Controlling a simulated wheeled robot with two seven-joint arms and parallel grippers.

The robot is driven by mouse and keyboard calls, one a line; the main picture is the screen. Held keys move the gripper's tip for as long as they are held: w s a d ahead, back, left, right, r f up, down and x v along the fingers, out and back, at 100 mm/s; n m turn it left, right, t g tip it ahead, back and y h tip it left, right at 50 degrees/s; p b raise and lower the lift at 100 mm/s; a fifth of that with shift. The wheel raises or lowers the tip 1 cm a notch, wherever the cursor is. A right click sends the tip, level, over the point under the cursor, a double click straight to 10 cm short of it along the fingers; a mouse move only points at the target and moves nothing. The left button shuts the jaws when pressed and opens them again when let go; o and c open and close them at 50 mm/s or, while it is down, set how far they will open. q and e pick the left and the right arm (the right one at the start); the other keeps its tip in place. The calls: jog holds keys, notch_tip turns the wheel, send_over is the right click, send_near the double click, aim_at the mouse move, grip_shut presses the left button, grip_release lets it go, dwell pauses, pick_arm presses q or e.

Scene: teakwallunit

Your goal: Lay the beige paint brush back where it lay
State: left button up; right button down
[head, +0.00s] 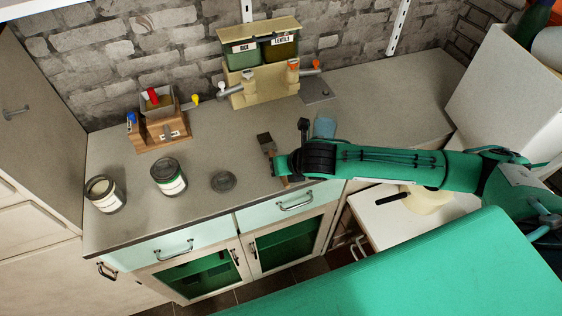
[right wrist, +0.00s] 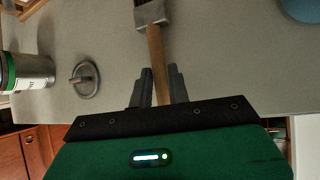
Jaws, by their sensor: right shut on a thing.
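The beige paint brush (head: 270,153) is over the grey worktop (head: 225,150), its dark bristles pointing to the back wall. My right gripper (head: 283,171) is shut on its handle near the worktop's front edge; the dark wrist partly hides the hold. In the right wrist view the brush's wooden handle (right wrist: 157,60) runs between the two grey fingers (right wrist: 157,88), with the metal ferrule beyond. I cannot tell whether the brush touches the worktop. My left gripper is not in view.
A blue item (head: 325,127) lies right of the brush. A canister rack (head: 265,85) and wooden box (head: 162,131) stand behind.

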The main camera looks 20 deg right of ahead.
jog(key=c, duration=1.3)
grip_release()
jog(key=shift+o, duration=0.2)
jog(key=b+v, duration=0.2)
jog(key=v, duration=1.1)
jog(key=shift+s+r, duration=0.25)
jog(key=shift+r, duration=0.05)
